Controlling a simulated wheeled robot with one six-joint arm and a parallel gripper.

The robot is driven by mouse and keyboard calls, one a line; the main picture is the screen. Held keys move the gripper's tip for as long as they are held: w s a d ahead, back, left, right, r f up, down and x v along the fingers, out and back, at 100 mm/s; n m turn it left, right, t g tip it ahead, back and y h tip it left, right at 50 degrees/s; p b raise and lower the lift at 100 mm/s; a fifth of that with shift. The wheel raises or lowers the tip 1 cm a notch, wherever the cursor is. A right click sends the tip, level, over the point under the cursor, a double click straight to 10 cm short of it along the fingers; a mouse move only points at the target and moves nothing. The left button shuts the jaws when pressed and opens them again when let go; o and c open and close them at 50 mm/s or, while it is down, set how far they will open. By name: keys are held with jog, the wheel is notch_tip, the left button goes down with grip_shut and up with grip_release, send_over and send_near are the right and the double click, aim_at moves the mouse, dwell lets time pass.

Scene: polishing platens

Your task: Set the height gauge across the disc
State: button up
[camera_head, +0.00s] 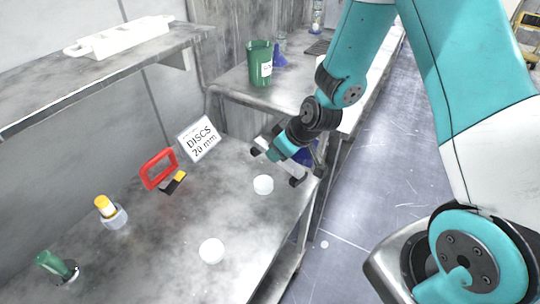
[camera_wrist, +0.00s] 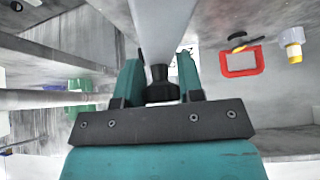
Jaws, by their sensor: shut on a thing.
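The height gauge, a pale grey bar with black ends (camera_head: 292,168), is beside the table's right edge. My gripper (camera_head: 280,153) is shut on its black knob. In the wrist view the two teal fingers (camera_wrist: 160,78) stand either side of the knob, and the pale bar (camera_wrist: 162,25) runs up and away from them. A white disc (camera_head: 263,184) lies on the table just in front of the gauge, apart from it in the picture. A second white disc (camera_head: 211,251) lies nearer. Whether the gauge touches the table cannot be told.
A sign reading DISCS 20 mm (camera_head: 199,138) stands behind. A red frame (camera_head: 159,169), a yellow-capped container (camera_head: 110,211) and a green item (camera_head: 55,266) are at left. A green cup (camera_head: 260,64) stands on the back bench. A shelf (camera_head: 105,68) overhangs the left; the front table is largely clear.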

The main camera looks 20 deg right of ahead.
jog(key=a+n+g+y+b, duration=0.2)
jog(key=a+n, duration=0.2)
jog(key=n, duration=0.2)
jog(key=f+b, duration=0.1)
jog(key=f, duration=0.1)
jog(key=f+b, duration=0.4)
jog(key=shift+w+a+f, duration=0.1)
jog(key=shift+w+f, duration=0.2)
jog(key=shift+f, duration=0.1)
jog(key=shift+b, duration=0.3)
jog(key=shift+f+b, duration=0.4)
dwell(1.0)
jog(key=o, duration=1.2)
jog(key=shift+s, duration=0.1)
